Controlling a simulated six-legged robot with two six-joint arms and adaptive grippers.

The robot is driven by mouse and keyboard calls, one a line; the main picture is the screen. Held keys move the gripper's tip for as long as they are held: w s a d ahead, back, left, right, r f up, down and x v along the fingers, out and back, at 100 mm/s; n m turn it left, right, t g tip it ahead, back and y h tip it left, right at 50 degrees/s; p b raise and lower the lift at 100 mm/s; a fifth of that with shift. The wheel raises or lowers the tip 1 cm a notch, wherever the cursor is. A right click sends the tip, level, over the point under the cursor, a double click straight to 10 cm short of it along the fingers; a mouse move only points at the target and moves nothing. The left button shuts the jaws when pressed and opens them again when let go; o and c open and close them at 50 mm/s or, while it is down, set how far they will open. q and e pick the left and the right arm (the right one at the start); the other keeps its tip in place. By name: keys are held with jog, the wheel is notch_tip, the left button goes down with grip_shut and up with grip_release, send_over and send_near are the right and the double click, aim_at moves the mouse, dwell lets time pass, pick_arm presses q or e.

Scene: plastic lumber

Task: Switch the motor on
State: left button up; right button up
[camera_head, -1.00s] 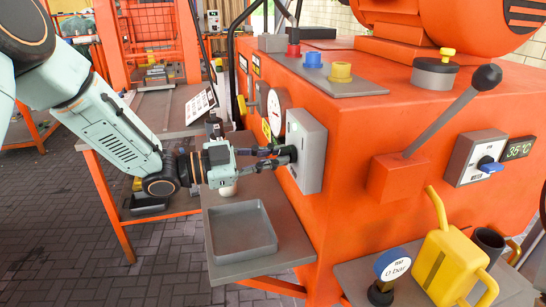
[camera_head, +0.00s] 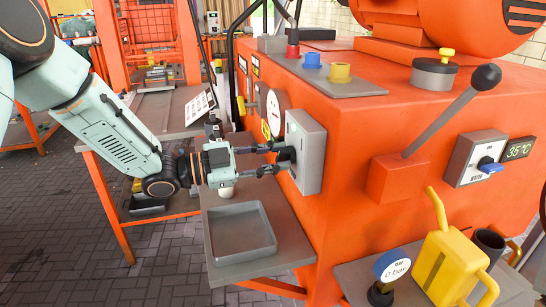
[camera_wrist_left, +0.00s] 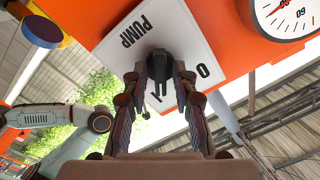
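A grey switch box (camera_head: 312,140) is fixed to the near left face of the orange machine. In the left wrist view its white plate (camera_wrist_left: 185,38) reads PUMP, with a 0 and a 1 below the knob. My left gripper (camera_head: 281,158) is at the front of this box. Its fingers flank the black knob (camera_wrist_left: 159,60) and appear to press on both sides. My right gripper is not in view.
A grey tray (camera_head: 276,247) sits on a ledge below my gripper. A gauge (camera_wrist_left: 290,14) is beside the switch plate. A lever (camera_head: 455,110), a yellow can (camera_head: 446,262) and a blue gauge (camera_head: 392,265) are on the right. Paved floor (camera_head: 60,235) is open at lower left.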

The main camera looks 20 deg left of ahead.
pick_arm(q)
jog(key=shift+o, duration=0.3)
jog(key=shift+s+a, duration=0.1)
jog(key=shift+a, duration=0.1)
jog(key=v, duration=1.1)
jog(key=shift+s+a, duration=0.2)
jog(key=shift+a, duration=0.05)
dwell(0.6)
